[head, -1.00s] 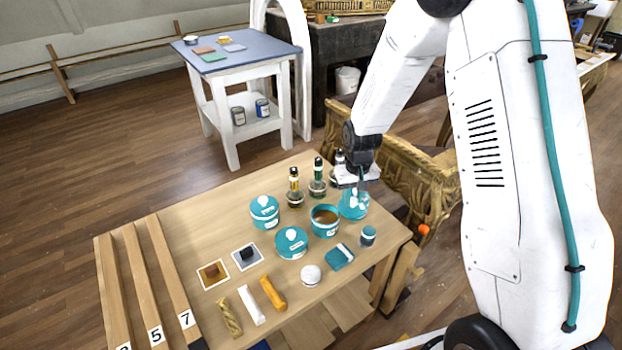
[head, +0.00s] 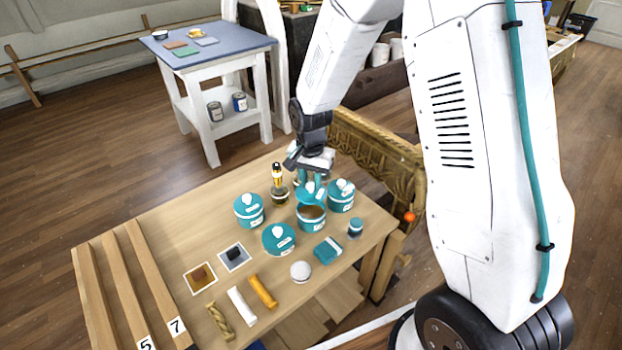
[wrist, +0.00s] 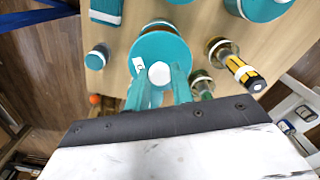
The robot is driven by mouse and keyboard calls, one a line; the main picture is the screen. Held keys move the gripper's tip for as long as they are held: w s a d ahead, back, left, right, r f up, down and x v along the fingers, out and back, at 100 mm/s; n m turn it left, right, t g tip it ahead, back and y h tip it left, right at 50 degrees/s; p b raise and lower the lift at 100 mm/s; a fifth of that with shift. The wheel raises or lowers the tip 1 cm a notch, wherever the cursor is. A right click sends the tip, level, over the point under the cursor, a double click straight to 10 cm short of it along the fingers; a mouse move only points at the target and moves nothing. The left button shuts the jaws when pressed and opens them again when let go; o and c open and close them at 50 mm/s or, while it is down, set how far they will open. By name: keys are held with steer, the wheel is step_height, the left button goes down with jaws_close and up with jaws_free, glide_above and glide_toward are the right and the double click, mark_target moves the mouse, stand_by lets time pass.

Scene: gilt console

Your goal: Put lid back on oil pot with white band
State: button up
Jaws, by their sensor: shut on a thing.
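The open oil pot (head: 311,221) is teal with a white band and brown contents; it stands among the lidded pots on the table. My gripper (head: 311,181) is shut on the white knob of a teal lid (head: 308,197). The lid is held above the open pot, toward its back edge, and the pot's brown inside still shows below it in the head view. In the wrist view my gripper (wrist: 158,84) has its teal fingers around the knob, and the lid (wrist: 163,48) hides most of what is beneath.
Lidded teal pots stand at right (head: 341,198), left (head: 249,212) and front (head: 279,240). A bottle with a yellow band (head: 277,180) stands behind. A small teal jar (head: 355,228), a teal block (head: 328,250) and a white round item (head: 300,271) lie in front.

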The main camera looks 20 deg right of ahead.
mark_target(311, 191)
steer(key=shift+f, duration=2.9)
steer(key=shift+f, duration=0.15)
steer(key=o, duration=1.5)
steer(key=shift+r, duration=3.5)
jaws_close()
